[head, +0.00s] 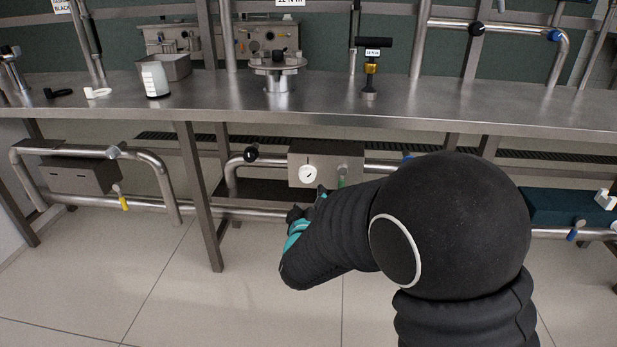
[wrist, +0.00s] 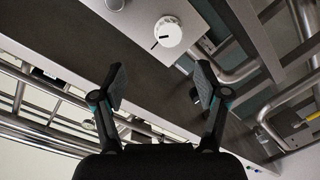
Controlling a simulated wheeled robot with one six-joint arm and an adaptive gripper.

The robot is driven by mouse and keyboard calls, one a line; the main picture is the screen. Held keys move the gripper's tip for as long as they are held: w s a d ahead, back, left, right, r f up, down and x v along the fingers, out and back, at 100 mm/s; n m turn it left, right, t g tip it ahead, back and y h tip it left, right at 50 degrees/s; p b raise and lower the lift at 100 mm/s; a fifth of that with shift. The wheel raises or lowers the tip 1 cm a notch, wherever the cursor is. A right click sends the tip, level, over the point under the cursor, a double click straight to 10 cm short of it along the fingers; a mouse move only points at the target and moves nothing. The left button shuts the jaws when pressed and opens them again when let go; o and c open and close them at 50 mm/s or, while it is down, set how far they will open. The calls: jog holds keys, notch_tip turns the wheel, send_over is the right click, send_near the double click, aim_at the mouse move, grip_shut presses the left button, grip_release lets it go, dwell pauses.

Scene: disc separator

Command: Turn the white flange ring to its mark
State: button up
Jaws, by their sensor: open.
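A round white dial-like ring (head: 308,175) sits on the front of a grey box (head: 325,155) under the bench; it looks like the flange ring. In the wrist view the white ring (wrist: 167,31) carries a short black line pointing to its lower left. In the head view my gripper (head: 312,205) is just below the box, partly hidden by my arm.
A pipe with a black knob (head: 251,154) runs left of the box. Floor below is clear.

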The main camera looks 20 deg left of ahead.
aim_at(306, 178)
jog(key=shift+n+t, duration=0.4)
jog(key=x, duration=0.4)
jog(key=a+f+x, duration=0.1)
jog(key=x, duration=0.4)
jog(key=a+p+x, duration=0.1)
jog(key=x, duration=0.3)
jog(key=shift+f, duration=0.25)
jog(key=shift+s, duration=0.1)
jog(key=c, duration=1.2)
